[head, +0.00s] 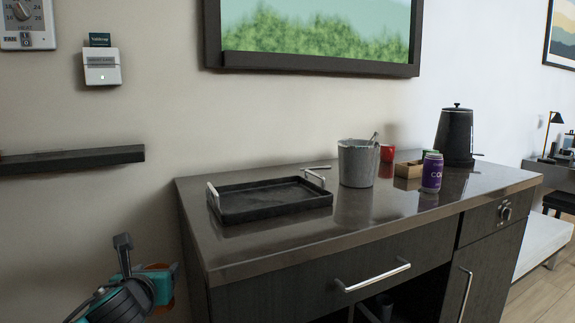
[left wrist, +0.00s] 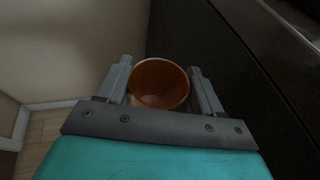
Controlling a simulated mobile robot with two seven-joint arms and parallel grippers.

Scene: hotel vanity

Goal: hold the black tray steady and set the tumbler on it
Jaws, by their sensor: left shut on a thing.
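The black tray (head: 268,201) lies flat near the left end of the dark counter, with a silver handle at each end. In the left wrist view an orange-brown tumbler (left wrist: 159,84) sits between the fingers of my left gripper (left wrist: 160,70), which is shut on it. I look into its open mouth; its base is hidden. In the head view my left arm is low at the bottom left, beside the cabinet and below the counter top, apart from the tray. My right gripper is not in view.
Right of the tray stand a grey ice bucket (head: 357,164), a red mug (head: 387,153), a wooden box (head: 408,170), a purple can (head: 432,173) and a black kettle (head: 455,136). The counter's left edge (head: 192,237) lies between my left arm and the tray. A dark wall shelf (head: 72,160) is at left.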

